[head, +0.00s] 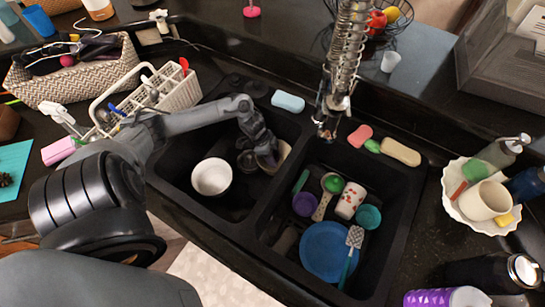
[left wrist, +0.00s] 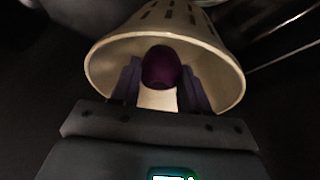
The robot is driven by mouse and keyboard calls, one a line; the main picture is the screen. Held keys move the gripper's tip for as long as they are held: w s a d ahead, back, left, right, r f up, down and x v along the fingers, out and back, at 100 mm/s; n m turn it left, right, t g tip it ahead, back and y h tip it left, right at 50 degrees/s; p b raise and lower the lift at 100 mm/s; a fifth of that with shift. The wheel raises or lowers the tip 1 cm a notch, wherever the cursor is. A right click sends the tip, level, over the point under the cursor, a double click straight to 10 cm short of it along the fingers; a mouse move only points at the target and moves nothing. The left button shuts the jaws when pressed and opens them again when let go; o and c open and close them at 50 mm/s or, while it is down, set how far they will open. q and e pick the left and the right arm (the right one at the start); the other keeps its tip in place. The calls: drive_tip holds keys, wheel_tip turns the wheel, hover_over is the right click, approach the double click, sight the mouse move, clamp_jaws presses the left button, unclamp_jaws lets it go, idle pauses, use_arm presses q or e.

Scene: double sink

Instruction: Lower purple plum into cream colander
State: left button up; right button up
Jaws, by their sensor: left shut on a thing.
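The purple plum (left wrist: 162,68) is held between the two fingers of my left gripper (left wrist: 160,88). In the left wrist view it shows in front of the open mouth of the slotted cream colander (left wrist: 215,65), and the fingertips overlap the mouth. I cannot tell how deep the plum is. In the head view the left gripper (head: 266,158) points down into the left basin, over the colander (head: 284,153) at the divider. The arm partly hides the colander, and the plum is hard to make out there. My right gripper is not in view.
A white bowl (head: 211,177) stands in the left basin, left of the gripper. The right basin holds a blue plate (head: 325,250), a patterned cup (head: 349,200) and small bowls. The faucet (head: 335,95) stands behind the divider. A utensil caddy (head: 160,95) sits at the back left.

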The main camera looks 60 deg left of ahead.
use_arm(q)
drive_tip(key=shift+s+d+f+b, duration=0.1)
drive_tip(key=shift+s+f+b, duration=0.15)
drive_tip(key=shift+f, duration=0.3)
drive_tip(key=shift+s+d+f+b, duration=0.15)
drive_tip(key=shift+f+b, duration=0.2)
drive_tip(key=shift+f, duration=0.2)
drive_tip(key=shift+s+d+f+b, duration=0.1)
drive_tip(key=shift+s+f+b, duration=0.15)
drive_tip(key=shift+f, duration=0.3)
drive_tip(key=o, duration=1.1)
drive_tip(key=shift+a+r, duration=0.1)
drive_tip(key=shift+r, duration=0.05)
